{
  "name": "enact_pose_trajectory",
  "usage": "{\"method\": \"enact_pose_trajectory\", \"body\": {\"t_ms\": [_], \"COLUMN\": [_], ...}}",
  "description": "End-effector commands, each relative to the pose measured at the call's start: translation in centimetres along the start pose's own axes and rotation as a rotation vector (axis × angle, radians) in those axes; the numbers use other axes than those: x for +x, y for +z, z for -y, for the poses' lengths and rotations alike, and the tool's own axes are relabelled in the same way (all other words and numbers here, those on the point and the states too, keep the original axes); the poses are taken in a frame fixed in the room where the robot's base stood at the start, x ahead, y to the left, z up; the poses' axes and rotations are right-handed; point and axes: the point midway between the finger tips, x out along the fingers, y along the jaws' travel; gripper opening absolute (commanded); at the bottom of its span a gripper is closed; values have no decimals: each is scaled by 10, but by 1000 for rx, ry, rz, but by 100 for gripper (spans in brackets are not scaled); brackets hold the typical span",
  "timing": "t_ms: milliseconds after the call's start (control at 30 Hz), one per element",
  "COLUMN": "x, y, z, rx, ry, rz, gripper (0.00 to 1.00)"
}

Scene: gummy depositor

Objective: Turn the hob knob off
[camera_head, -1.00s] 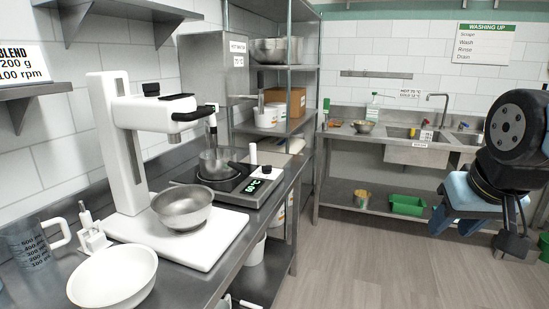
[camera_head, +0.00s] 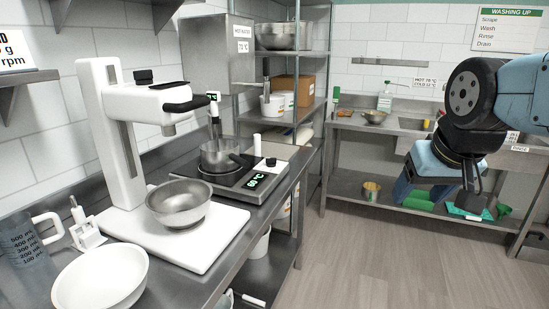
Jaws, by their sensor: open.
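A steel saucepan (camera_head: 219,154) with a dark handle stands on the hob plate. My gripper (camera_head: 468,204) hangs at the right, over the floor in front of the sink unit, far from the knob. It is open and holds nothing that I can see; its fingertips are partly hard to make out.
A white stand mixer (camera_head: 122,150) with a steel bowl (camera_head: 178,203) stands nearer on the counter. A white bowl (camera_head: 100,279) and a measuring jug (camera_head: 27,252) are at front left. A steel rack (camera_head: 328,50) rises behind the hob. The floor (camera_head: 370,260) between counter and arm is clear.

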Motion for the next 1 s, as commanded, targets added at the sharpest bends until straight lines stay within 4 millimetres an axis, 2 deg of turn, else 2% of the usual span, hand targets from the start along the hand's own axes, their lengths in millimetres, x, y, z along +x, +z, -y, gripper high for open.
{"method": "enact_pose_trajectory", "body": {"t_ms": [100,267,467,767,1000], "x": [0,3,19,64,117], "y": [-34,-93,-165,-264,-332], "z": [15,27,46,90,136], "rx": [-4,-5,-5,-11,-15], "ry": [-7,-18,-24,-30,-29], "rz": [10,23,37,59,74], "gripper": [74,74,74,74,74]}}
